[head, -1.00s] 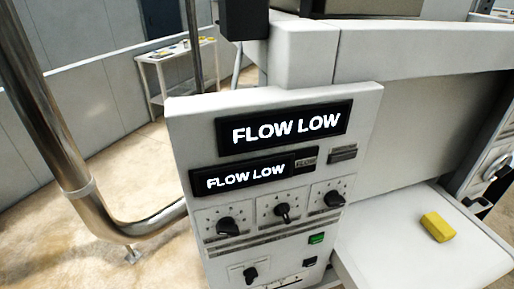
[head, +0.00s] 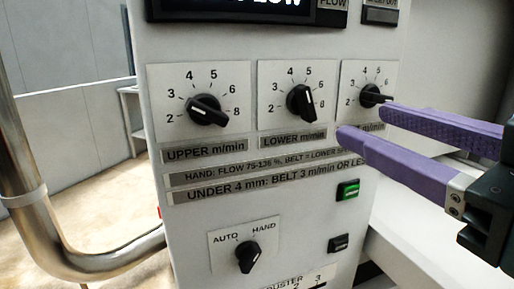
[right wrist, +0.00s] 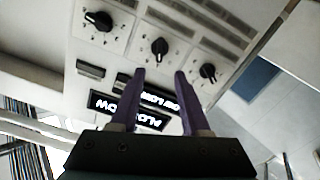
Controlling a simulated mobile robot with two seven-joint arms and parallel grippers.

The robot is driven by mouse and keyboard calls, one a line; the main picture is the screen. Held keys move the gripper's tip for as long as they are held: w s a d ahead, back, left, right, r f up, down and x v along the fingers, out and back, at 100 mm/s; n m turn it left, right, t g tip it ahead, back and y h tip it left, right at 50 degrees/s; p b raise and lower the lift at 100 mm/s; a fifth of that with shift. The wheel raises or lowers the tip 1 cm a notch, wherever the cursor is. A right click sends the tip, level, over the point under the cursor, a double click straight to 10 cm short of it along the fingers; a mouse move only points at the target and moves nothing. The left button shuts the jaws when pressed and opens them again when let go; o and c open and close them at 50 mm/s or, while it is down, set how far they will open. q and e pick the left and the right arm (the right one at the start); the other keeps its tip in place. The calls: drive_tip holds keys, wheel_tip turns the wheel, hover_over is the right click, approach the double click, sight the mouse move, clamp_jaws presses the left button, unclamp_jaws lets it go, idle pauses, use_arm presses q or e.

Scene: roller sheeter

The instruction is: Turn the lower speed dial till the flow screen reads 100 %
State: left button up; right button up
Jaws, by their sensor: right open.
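The lower speed dial (head: 301,103) is a black knob on a white scale plate, the middle of three dials in a row. It also shows in the right wrist view (right wrist: 160,48), upside down. My right gripper (head: 362,124) has purple fingers, apart and empty, in front of the panel to the right of the lower dial. In the right wrist view its fingertips (right wrist: 160,73) point toward that dial, with nothing between them. The flow screen is cut off at the top of the head view; in the right wrist view, lit screens (right wrist: 128,109) show upside-down FLOW text. My left gripper is not in view.
The upper dial (head: 207,110) and a third dial (head: 375,95) flank the lower one. Below are a green button (head: 348,191), a dark button (head: 338,243) and an AUTO/HAND knob (head: 249,257) pointing toward HAND. A metal rail (head: 30,190) runs at left.

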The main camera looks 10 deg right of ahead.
sight(309, 101)
drive_tip(key=w, duration=0.3)
drive_tip(key=w+a+p, duration=0.1)
drive_tip(key=w, duration=0.2)
drive_tip(key=w+p, duration=0.1)
drive_tip(key=w, duration=0.2)
drive_tip(key=shift+a+r, duration=0.1)
drive_tip(key=shift+a, duration=0.25)
drive_tip(key=shift+w+a, duration=0.1)
drive_tip(key=shift+w, duration=0.25)
drive_tip(key=shift+c, duration=0.2)
clamp_jaws()
